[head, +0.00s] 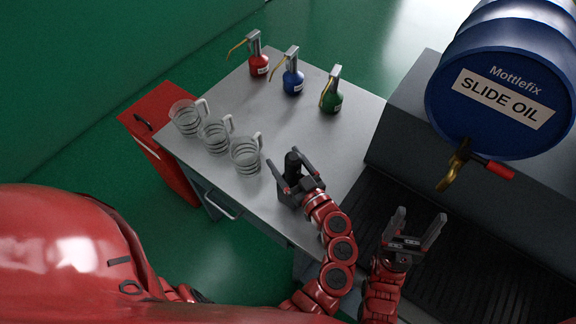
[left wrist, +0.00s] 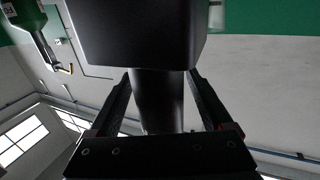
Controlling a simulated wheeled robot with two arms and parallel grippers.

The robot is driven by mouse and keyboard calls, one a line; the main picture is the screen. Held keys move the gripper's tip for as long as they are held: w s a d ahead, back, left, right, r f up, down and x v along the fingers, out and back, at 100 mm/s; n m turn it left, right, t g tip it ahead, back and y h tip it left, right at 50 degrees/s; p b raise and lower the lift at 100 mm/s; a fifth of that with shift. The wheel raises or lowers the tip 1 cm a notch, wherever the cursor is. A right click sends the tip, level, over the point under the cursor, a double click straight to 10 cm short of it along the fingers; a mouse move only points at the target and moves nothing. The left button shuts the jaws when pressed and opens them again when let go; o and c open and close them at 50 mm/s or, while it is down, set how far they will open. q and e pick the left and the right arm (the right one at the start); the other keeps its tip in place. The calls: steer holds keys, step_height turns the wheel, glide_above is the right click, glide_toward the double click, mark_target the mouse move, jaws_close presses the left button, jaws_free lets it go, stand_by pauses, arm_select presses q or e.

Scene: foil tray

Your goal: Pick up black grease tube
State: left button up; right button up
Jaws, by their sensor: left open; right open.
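The black grease tube (head: 292,161) stands at the near side of the metal table. My left gripper (head: 286,157) is open, with one finger on each side of the tube. In the left wrist view, the tube's dark narrower part (left wrist: 158,100) is between the two open fingers, with a visible gap on the right. A wider black block-like part (left wrist: 140,35) of it fills the top of that view. Its lower end is hidden behind the gripper's palm. My right gripper (head: 420,216) is open and empty, to the right of the table.
Several clear measuring jugs (head: 246,156) stand along the table's left edge. Red (head: 259,65), blue (head: 293,82) and green (head: 331,102) oil cans stand at the back. The tabletop (head: 325,140) between is clear. A blue slide oil drum (head: 500,85) with a brass tap (head: 455,165) is at right.

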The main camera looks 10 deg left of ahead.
arm_select(q)
steer(key=shift+w+a, duration=0.15)
steer(key=shift+w, duration=0.05)
steer(key=shift+s+d+r, duration=0.15)
steer(key=shift+s+d, duration=0.1)
steer(key=shift+s, duration=0.1)
steer(key=shift+c, duration=0.3)
steer(key=shift+s, duration=0.1)
steer(key=shift+c, duration=1.1)
steer(key=shift+w, duration=0.2)
steer(key=c, duration=0.7)
jaws_close()
